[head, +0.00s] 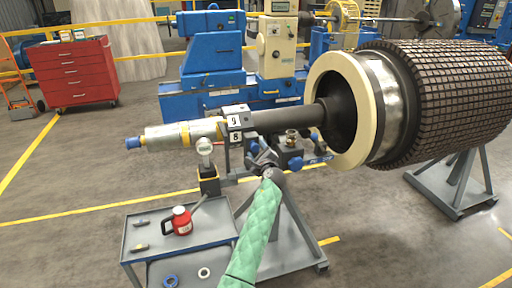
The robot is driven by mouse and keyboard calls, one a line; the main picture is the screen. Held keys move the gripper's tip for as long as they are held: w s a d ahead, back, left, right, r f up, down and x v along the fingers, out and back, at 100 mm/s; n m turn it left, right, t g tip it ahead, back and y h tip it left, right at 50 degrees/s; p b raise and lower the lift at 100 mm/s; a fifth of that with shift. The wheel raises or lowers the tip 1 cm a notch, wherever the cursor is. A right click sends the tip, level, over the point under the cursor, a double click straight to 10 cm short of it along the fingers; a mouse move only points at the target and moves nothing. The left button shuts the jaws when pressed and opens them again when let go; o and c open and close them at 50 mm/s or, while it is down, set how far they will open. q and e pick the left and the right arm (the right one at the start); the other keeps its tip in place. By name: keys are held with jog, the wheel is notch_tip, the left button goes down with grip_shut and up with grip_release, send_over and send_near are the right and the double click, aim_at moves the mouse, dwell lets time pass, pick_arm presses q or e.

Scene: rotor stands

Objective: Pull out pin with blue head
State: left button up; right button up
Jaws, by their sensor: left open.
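My left gripper (263,156), on a green-sleeved arm, is open at the top of the grey rotor stand (284,225), just below the dark shaft (285,118). Small blue parts show at the stand top, one blue piece (296,163) just right of the gripper. They are too small to tell which is the pin's blue head, and the pin's shank is not visible. I cannot tell whether the gripper touches any of them. A blue cap (133,143) is on the shaft's left end. My right gripper is not in view.
The large rotor (450,95) with its cream ring (322,90) fills the right side, above another stand (455,185). A red cabinet (75,75) and blue machine (212,65) are behind.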

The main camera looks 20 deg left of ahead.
pick_arm(q)
jog(key=shift+x, duration=0.95)
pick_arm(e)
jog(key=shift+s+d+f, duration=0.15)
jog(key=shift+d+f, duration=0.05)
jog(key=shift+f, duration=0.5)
